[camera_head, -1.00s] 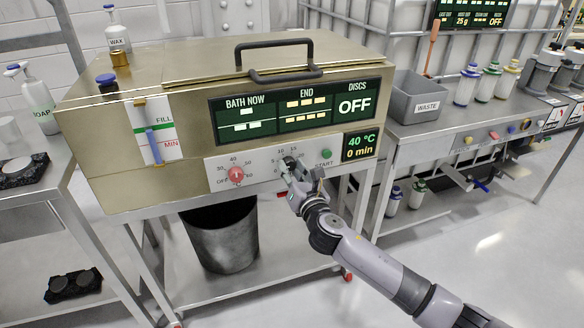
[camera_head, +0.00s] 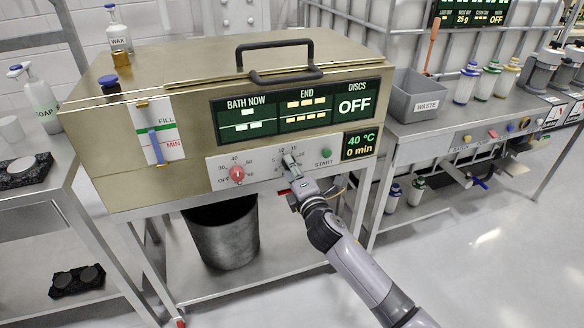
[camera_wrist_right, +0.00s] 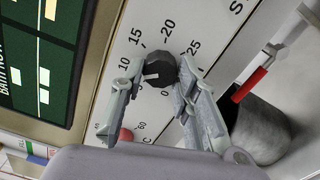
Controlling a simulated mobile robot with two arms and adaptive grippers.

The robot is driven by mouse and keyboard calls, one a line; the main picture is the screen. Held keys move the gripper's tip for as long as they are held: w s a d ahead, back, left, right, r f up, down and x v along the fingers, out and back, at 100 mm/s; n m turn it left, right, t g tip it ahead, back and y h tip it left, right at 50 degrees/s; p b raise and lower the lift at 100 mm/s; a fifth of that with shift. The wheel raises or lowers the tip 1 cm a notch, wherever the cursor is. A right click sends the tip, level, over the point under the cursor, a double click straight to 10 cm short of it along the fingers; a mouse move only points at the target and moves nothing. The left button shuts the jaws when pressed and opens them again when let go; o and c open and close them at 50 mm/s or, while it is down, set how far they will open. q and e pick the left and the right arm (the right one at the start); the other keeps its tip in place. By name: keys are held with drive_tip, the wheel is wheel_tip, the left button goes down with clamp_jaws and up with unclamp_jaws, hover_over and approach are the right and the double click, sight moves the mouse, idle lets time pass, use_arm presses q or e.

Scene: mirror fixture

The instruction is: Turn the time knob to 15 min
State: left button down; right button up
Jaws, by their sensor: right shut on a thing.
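The black time knob (camera_wrist_right: 157,68) sits on the white dial panel (camera_wrist_right: 205,22). My right gripper (camera_wrist_right: 155,88) is shut on it, with one finger on each side. In the right wrist view the knob's white mark points left, near the 10 or a little below it; I cannot tell exactly. In the head view my right gripper (camera_head: 291,164) largely hides the knob. The display (camera_head: 360,146) reads 40 °C and 0 min. My left gripper is not in view.
A red temperature knob (camera_head: 237,174) is left of the time knob and a green START button (camera_head: 326,153) is close on its right. A dark bin (camera_head: 225,238) stands below. A grey waste box (camera_head: 418,93) is on the right bench.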

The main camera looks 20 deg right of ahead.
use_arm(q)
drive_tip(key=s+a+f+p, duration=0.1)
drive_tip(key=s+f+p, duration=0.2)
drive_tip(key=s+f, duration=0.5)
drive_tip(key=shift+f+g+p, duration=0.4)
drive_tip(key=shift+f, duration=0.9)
use_arm(e)
drive_tip(key=shift+d+m, duration=0.1)
drive_tip(key=shift+m, duration=5.9)
drive_tip(key=o, duration=1.2)
drive_tip(key=shift+c, duration=0.2)
